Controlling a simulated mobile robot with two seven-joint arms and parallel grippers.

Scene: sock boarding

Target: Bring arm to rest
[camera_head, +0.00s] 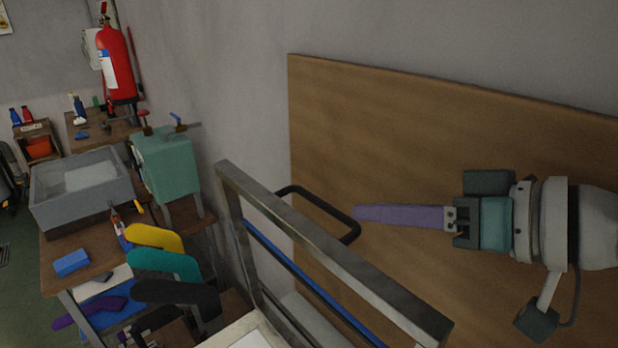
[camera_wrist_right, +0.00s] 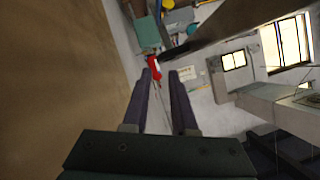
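My right gripper (camera_head: 358,213) reaches in from the right in the camera_head view, seen edge-on with its long purple fingers pointing left. It is in front of the brown wall panel. In the right wrist view the two fingers (camera_wrist_right: 160,74) stand apart, with a clear gap and nothing between them. Foot-shaped boards in yellow (camera_head: 153,237), teal (camera_head: 162,262) and black (camera_head: 175,291) stand in a row at lower left, far from the gripper. A purple flat piece (camera_head: 88,313) lies near them. I cannot make out my left gripper.
A metal frame (camera_head: 300,228) with a black handle (camera_head: 325,212) stands left of the gripper, before the brown panel (camera_head: 420,130). A grey basin (camera_head: 85,205), a green machine (camera_head: 165,165) and a blue block (camera_head: 71,263) are at left. A fire extinguisher (camera_head: 115,65) hangs behind.

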